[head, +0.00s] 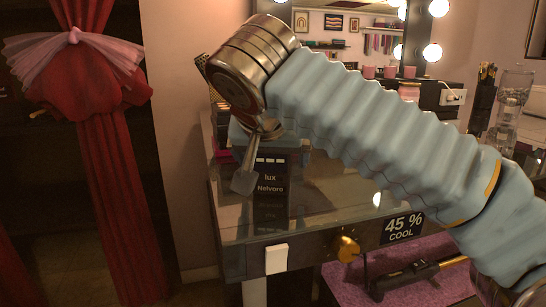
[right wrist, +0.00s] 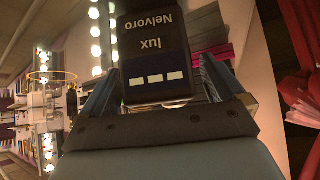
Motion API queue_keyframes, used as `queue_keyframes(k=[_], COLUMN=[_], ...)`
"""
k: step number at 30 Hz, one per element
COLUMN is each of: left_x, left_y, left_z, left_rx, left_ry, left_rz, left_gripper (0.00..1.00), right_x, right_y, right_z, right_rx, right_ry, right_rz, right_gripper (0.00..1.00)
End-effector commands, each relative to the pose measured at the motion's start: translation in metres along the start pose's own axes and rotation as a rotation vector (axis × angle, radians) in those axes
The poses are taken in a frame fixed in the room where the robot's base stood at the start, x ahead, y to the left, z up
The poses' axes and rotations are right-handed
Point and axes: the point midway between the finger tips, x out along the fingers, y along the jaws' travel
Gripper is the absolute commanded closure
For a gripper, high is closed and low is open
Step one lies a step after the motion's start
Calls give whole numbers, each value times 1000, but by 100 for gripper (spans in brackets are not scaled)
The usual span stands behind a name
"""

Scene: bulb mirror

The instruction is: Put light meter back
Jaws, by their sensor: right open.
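The light meter (head: 271,180) is a dark block with "lux" and "Nelvoro" on its face and three pale bars above. It appears to stand upright on the glass counter top (head: 330,195). In the right wrist view, the light meter (right wrist: 155,50) shows upside down between the fingers. My right gripper (head: 252,165) is open at the meter, with one grey finger showing in front of its left side. The other finger is mostly hidden in the head view. Whether the fingers touch the meter I cannot tell. My left gripper is not in view.
A white switch (head: 276,259), a brass knob (head: 347,249) and a "45 % COOL" sign (head: 402,228) are on the counter's front. A lit mirror (head: 350,30) is behind. A red curtain (head: 110,180) hangs at left. A clear glass container (head: 508,100) stands at right.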

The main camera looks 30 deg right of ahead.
Motion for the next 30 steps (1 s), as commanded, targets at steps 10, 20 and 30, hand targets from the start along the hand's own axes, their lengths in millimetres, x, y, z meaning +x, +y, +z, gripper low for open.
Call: queue_keyframes(k=[10, 20, 30], left_x=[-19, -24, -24], left_y=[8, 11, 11], left_z=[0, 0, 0], left_rx=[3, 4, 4], left_ry=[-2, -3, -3], left_rz=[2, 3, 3], left_gripper=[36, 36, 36], right_x=[-80, -104, -103], right_y=[-1, 0, 0], right_z=[-2, 0, 0], right_rx=[-2, 1, 1], right_ry=[0, -1, -1], right_rz=[-3, 1, 1], right_gripper=[4, 4, 4])
